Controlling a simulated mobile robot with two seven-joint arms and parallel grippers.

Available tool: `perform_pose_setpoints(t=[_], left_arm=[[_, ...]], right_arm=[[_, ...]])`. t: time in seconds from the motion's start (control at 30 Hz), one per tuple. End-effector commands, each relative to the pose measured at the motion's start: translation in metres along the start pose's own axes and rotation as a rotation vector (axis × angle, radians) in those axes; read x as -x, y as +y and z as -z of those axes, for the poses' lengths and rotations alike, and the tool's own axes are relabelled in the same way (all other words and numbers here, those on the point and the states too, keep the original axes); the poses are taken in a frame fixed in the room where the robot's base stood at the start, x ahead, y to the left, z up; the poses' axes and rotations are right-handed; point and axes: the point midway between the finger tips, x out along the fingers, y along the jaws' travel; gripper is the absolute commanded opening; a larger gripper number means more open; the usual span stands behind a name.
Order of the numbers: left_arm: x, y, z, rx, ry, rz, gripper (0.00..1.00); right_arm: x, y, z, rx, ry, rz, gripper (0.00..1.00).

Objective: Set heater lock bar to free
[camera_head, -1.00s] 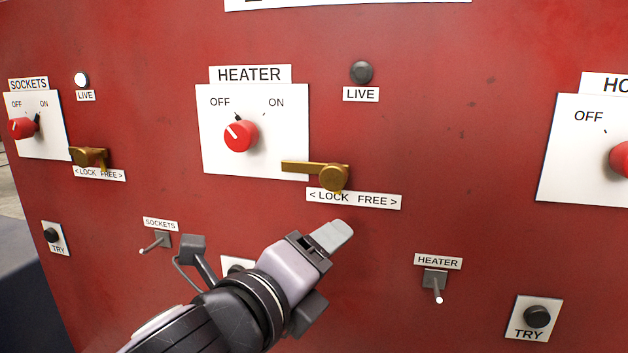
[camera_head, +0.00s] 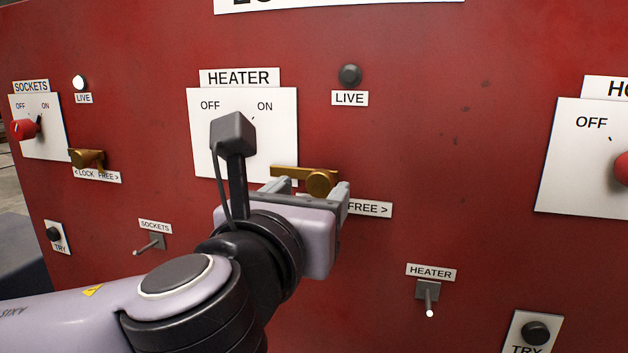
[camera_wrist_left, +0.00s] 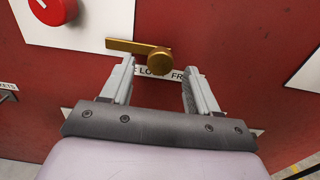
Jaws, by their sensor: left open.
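In the left wrist view the lock bar (camera_wrist_left: 142,50) lies just beyond the fingertips. My left gripper (camera_head: 312,192) is open, with its fingers on either side below the knob and nothing between them. In the left wrist view my left gripper (camera_wrist_left: 155,68) shows both fingers apart. The LOCK FREE label (camera_head: 370,208) is partly hidden by the gripper. My right gripper is not in view.
The red heater switch is hidden behind my wrist in the head view, but shows in the left wrist view (camera_wrist_left: 53,10). A HEATER toggle (camera_head: 428,292) sticks out at lower right. The sockets lock bar (camera_head: 87,158) is at left.

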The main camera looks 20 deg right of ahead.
Motion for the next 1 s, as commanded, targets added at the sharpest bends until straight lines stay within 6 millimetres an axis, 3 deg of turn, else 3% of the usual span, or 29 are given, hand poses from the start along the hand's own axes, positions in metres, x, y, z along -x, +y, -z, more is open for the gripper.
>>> perform_pose_setpoints(t=[0.3,0.7,0.9,1.0], left_arm=[[-0.033,0.000,0.000,0.001,0.001,0.000,0.60],[-0.038,0.000,0.000,0.001,0.000,0.002,0.60],[-0.038,0.000,0.000,0.002,0.000,0.002,0.00],[-0.038,0.000,0.000,0.002,0.000,0.002,0.00]], right_arm=[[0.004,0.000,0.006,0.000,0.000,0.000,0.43],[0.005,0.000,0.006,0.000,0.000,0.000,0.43],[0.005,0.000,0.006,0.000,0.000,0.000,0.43],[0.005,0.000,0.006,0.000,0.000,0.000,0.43]])
